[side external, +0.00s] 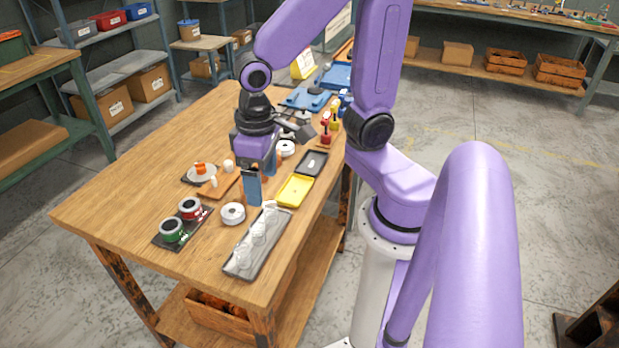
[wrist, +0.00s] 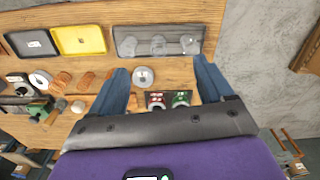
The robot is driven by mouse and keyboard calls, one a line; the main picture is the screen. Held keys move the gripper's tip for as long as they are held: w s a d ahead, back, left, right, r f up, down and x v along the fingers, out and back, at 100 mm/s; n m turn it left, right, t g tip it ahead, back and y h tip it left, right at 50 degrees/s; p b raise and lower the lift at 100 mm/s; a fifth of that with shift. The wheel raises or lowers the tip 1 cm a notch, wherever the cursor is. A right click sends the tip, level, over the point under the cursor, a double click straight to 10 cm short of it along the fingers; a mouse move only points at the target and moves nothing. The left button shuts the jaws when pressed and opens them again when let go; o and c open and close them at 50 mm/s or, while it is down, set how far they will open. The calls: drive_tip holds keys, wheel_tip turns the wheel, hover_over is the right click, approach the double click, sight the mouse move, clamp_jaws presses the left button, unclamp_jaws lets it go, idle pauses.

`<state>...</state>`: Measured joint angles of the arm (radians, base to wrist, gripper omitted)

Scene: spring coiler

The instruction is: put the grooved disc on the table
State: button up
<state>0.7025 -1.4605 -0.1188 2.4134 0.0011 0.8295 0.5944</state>
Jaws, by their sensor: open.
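Two pale round discs are in view, and I cannot tell from the pictures which is the grooved disc. One disc (side external: 233,213) lies flat on the wooden table (side external: 130,200) beside the spools; in the wrist view this disc (wrist: 143,76) appears between my fingers, nearer the left one. The other disc (side external: 286,147) is farther back; it also shows at the left of the wrist view (wrist: 40,78). My gripper (side external: 261,178) is open and empty, its blue fingers pointing down above the table. In the wrist view my gripper (wrist: 161,72) has nothing held between its fingers.
A grey tray (side external: 238,268) with clear cups lies at the table's edge, near a yellow tray (side external: 294,191) and a dark tray (side external: 312,163). Red (side external: 190,207) and green (side external: 171,229) spools stand on a dark mat. The table's left side is clear.

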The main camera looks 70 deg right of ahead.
drive_tip(key=s+r+n, duration=0.1)
drive_tip(key=s+n, duration=0.8)
drive_tip(key=n, duration=0.1)
drive_tip(key=shift+s+d+r+n, duration=0.25)
drive_tip(key=shift+d+r+n, duration=0.05)
drive_tip(key=shift+d+n, duration=0.1)
